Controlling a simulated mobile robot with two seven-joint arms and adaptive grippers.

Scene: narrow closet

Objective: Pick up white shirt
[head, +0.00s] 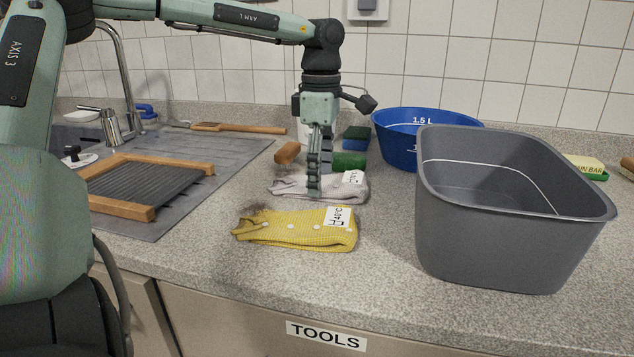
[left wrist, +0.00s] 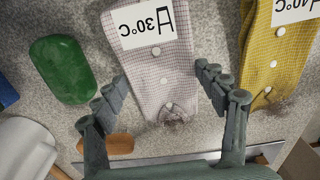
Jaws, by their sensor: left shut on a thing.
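The white shirt (head: 348,190), pale with a fine check and buttons, lies folded on the counter with a white 30°C tag. It also shows in the left wrist view (left wrist: 165,75), between the fingers. My left gripper (head: 314,190) points straight down over it and is shut on it, with the fingers at its two sides. The shirt still appears to rest on the counter. In the left wrist view, my left gripper (left wrist: 168,90) has the shirt's narrow end nearest its palm. My right gripper is not in view.
A yellow shirt (head: 290,232) with a 40°C tag lies just in front. A green object (head: 349,160), a brown one (head: 287,152) and a blue bowl (head: 398,135) are behind. A grey tub (head: 485,235) stands right; a wood-framed washboard (head: 150,210) lies left.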

